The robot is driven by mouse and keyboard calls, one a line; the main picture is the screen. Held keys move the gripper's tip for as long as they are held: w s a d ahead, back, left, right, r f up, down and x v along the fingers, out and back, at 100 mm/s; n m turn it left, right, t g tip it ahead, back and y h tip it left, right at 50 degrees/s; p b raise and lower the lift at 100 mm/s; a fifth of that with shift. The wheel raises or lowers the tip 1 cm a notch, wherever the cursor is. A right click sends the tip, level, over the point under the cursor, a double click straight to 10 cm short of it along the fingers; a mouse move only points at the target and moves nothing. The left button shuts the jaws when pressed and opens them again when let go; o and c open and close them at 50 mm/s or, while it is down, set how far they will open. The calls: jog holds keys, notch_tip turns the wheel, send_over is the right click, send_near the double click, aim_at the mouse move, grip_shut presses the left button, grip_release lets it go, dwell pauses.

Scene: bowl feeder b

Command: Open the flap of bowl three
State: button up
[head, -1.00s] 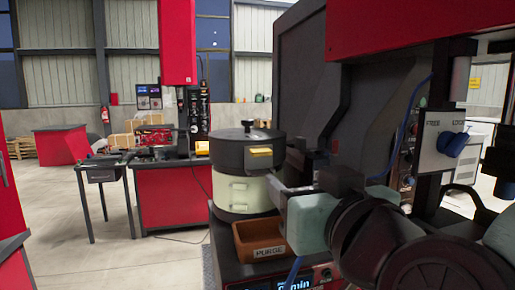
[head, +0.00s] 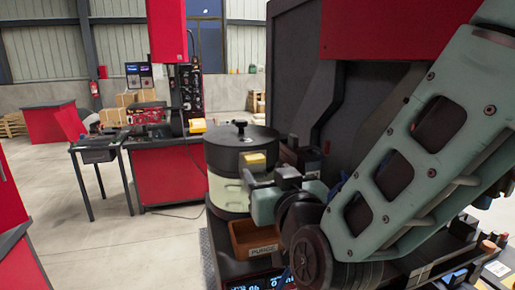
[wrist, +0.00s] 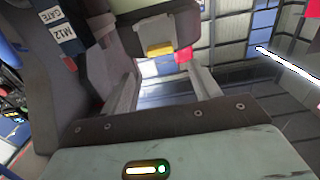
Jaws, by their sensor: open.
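A dark round bowl (head: 228,154) with a knob on its lid sits on top of a cream drum (head: 224,192). A yellow flap tab (head: 254,161) sticks out from the dark bowl's side facing my arm. No number shows on the bowl, so I cannot tell whether it is bowl three. My gripper (head: 250,178) is beside the stack, just below the tab. In the wrist view my gripper (wrist: 164,82) is open and empty. The yellow tab (wrist: 160,50) shows beyond the fingertips, between the two fingers. I see no contact with it.
An orange-brown bin (head: 254,239) labelled PURGE stands under my gripper, at the stack's foot. A tall dark machine housing (head: 295,90) rises close behind and to the right. A red bench (head: 166,186) stands farther left, with open floor before it.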

aim_at(257, 160)
jog(key=p+x, duration=0.2)
jog(key=x, duration=0.5)
jog(key=shift+w+a, duration=0.1)
jog(key=shift+w, duration=0.2)
jog(key=shift+c, duration=0.3)
jog(key=c, duration=0.9)
